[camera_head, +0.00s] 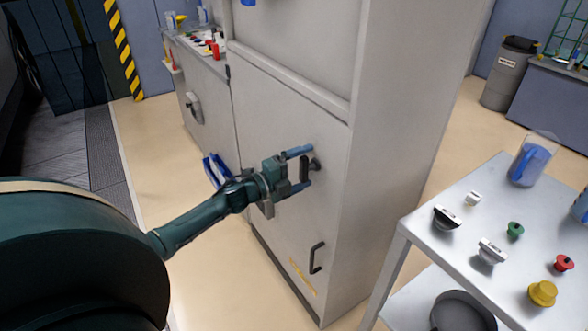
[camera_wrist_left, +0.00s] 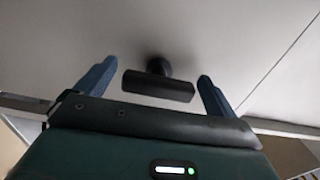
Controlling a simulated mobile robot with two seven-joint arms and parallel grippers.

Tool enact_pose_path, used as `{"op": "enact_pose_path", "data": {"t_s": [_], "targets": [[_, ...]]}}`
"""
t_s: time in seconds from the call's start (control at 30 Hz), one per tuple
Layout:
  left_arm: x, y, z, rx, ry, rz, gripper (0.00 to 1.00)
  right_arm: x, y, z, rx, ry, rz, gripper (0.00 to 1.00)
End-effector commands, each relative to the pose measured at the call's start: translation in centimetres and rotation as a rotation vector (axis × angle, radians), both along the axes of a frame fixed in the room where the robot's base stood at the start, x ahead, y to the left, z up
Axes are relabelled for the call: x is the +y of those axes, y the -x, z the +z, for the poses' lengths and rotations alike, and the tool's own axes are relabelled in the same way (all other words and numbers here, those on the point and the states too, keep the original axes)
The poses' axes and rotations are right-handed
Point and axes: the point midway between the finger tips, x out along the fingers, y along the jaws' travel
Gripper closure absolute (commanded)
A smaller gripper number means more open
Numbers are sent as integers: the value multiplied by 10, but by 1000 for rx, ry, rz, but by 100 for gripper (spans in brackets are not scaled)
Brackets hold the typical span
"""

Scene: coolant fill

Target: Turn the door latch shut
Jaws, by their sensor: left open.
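The grey cabinet door (camera_head: 270,120) stands closed or nearly so in the head view. Its dark latch (camera_head: 304,168) is a short bar on a round post and stands upright in the head view. My left gripper (camera_head: 304,168) is open, with one blue finger above the latch and one below it. In the left wrist view the latch bar (camera_wrist_left: 158,86) lies between the two fingers of my left gripper (camera_wrist_left: 157,80), with a gap on each side. My right gripper is not in view.
A dark pull handle (camera_head: 316,258) sits lower on the cabinet. A metal table (camera_head: 465,215) at right carries caps and a clear jug (camera_head: 530,160). A bench (camera_head: 200,55) with small items stands behind at left. The floor between is clear.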

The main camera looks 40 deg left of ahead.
Motion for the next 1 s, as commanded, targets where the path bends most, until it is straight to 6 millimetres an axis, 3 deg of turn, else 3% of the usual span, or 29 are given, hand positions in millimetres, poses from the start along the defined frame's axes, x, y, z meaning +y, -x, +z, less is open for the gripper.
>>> {"op": "enact_pose_path", "data": {"t_s": [0.17, 0.5, 0.7, 1.0], "targets": [[7, 17, -2, 3, -2, 0, 5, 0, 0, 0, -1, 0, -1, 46], [32, 79, -2, 5, -1, 0, 5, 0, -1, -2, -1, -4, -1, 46], [44, 107, -1, 3, 0, 1, 5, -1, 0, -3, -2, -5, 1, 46], [50, 121, 0, 0, 0, -1, 5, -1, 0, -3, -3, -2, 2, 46]]}}
